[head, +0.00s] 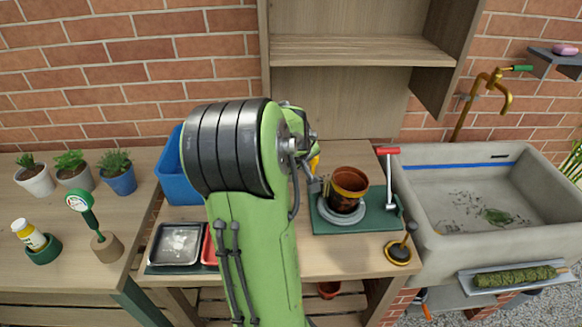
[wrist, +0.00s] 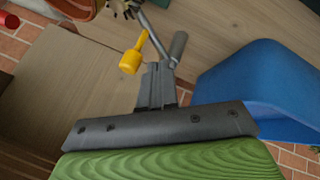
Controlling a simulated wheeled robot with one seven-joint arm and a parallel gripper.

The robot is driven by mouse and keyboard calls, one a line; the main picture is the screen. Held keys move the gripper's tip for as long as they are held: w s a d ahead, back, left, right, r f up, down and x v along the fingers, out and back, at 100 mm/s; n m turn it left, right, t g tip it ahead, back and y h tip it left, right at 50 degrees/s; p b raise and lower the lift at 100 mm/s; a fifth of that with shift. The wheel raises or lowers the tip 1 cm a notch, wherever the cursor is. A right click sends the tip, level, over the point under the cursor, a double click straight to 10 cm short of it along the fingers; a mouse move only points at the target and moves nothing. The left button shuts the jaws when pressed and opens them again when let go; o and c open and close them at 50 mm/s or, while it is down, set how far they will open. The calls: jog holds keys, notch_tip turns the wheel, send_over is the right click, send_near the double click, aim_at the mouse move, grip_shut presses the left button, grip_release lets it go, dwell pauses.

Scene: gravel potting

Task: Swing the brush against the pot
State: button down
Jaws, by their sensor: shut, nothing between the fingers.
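The brown and terracotta pot (head: 348,187) stands upright on a grey round base on the green tray (head: 330,224). Part of its orange side shows at the top left of the wrist view (wrist: 80,8). My gripper (head: 315,185) is shut and empty, just left of the pot in the head view. Its dark jaws show in the wrist view (wrist: 157,88). Beyond them are a yellow knob (wrist: 131,61) and a grey rod with a thick end (wrist: 178,46). I cannot tell whether these belong to the brush; bristles are not clear. My arm hides part of this area.
A red-topped grey post (head: 389,178) stands right of the pot. A blue bin (head: 175,178) lies behind my arm, and a metal tray (head: 176,244) is in front of it. A round-based tool (head: 399,251) stands near the sink (head: 440,245). Small potted plants line the left table.

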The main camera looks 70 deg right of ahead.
jog(key=shift+s+d+b, duration=0.3)
jog(key=shift+s+d, duration=0.25)
jog(key=shift+s, duration=0.05)
dwell(0.3)
